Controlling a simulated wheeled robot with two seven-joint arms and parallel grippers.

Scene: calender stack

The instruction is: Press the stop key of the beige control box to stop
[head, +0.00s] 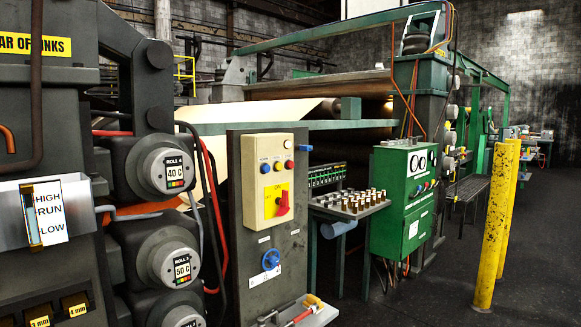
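The beige control box (256,183) is mounted on the upper part of a dark grey upright cabinet (243,262) near the middle of the head view. Its face has a row of small round buttons near the top: a blue one (264,168), a reddish one (277,167) and another blue one (290,164). Below them a red rotary switch (282,205) sits on a yellow plate (269,192). The small labels are too blurred to tell which key is stop. Neither of my grippers is in view.
Left stand grey rollers with round dials (174,172) and hanging cables. A blue knob (271,259) is lower on the cabinet. A small shelf (318,318) holds a red-handled tool. Right are a green box (404,200) and yellow posts (494,225). Floor is clear at far right.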

